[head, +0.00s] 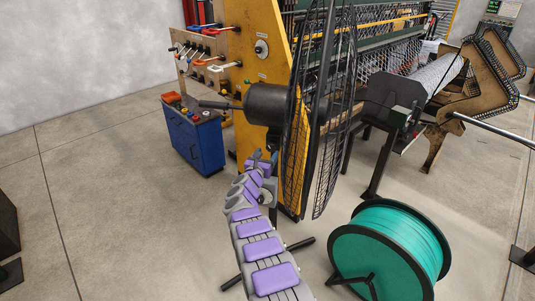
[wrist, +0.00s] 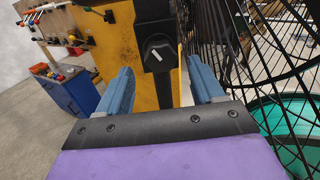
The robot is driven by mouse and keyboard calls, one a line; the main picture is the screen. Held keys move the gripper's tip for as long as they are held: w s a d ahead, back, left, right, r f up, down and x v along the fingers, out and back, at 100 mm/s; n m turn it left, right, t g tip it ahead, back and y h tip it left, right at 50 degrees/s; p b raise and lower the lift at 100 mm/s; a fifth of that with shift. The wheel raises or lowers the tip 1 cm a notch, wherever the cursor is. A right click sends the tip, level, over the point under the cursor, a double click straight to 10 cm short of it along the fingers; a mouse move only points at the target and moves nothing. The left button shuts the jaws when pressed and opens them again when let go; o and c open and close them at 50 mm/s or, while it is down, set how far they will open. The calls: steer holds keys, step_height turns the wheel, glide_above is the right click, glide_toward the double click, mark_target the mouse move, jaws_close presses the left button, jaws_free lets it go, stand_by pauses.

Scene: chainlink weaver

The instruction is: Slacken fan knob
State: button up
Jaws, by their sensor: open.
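The fan knob (wrist: 160,54) is black and round with a white line. It sits on a dark upright part of the fan in the wrist view, between and beyond my fingertips. My gripper (wrist: 162,82) is open and empty, its two blue fingers to either side of the knob's lower area, with no visible contact. In the head view my gripper (head: 265,157) is below the fan's dark motor housing (head: 265,103). The knob cannot be made out there. The fan's black wire cage (head: 307,120) stands just right of my gripper.
A yellow machine frame (head: 262,45) stands behind the fan. A blue cabinet (head: 193,140) with small items on top is to the left, below a tool board (head: 205,60). A teal spool (head: 392,250) is on the floor at the right.

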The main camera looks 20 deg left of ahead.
mark_target(271, 148)
steer(key=shift+w+d, duration=0.1)
steer(key=shift+w, duration=0.5)
steer(key=shift+w+a+b, duration=0.3)
steer(key=shift+w+b, duration=0.3)
steer(key=shift+w, duration=0.05)
steer(key=c, duration=1.1)
